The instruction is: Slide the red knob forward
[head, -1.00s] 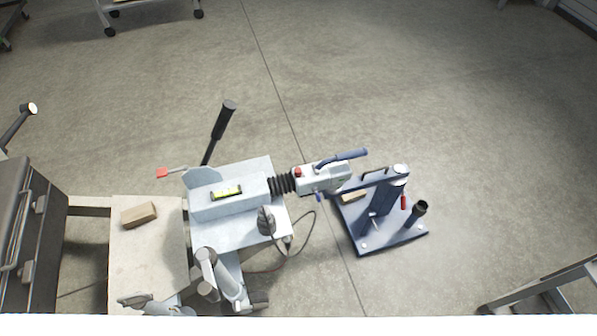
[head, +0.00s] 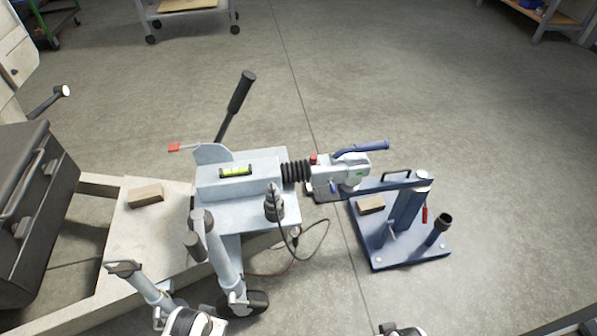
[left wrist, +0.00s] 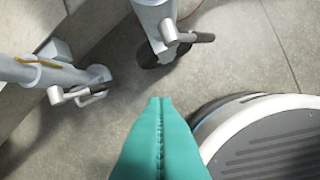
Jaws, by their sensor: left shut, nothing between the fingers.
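Several red parts show in the head view. A small red end piece (head: 174,147) sits on a thin rod at the left of the trailer's grey drawbar housing (head: 240,178). A short red knob (head: 313,159) stands upright on the pale coupling head (head: 345,172), just past the black bellows. A red grip (head: 424,214) hangs on the blue stand (head: 400,235). I cannot tell which one the task means. My left gripper (left wrist: 160,101) shows teal fingers pressed together and empty, above the floor near the trailer's support legs. My right gripper is not in view.
A black lever (head: 240,92) rises behind the housing. A jockey wheel (head: 245,302) and a prop leg with handle (head: 140,280) stand in front. A black cable (head: 318,245) loops beside the housing. A dark toolbox (head: 25,210) stands at left.

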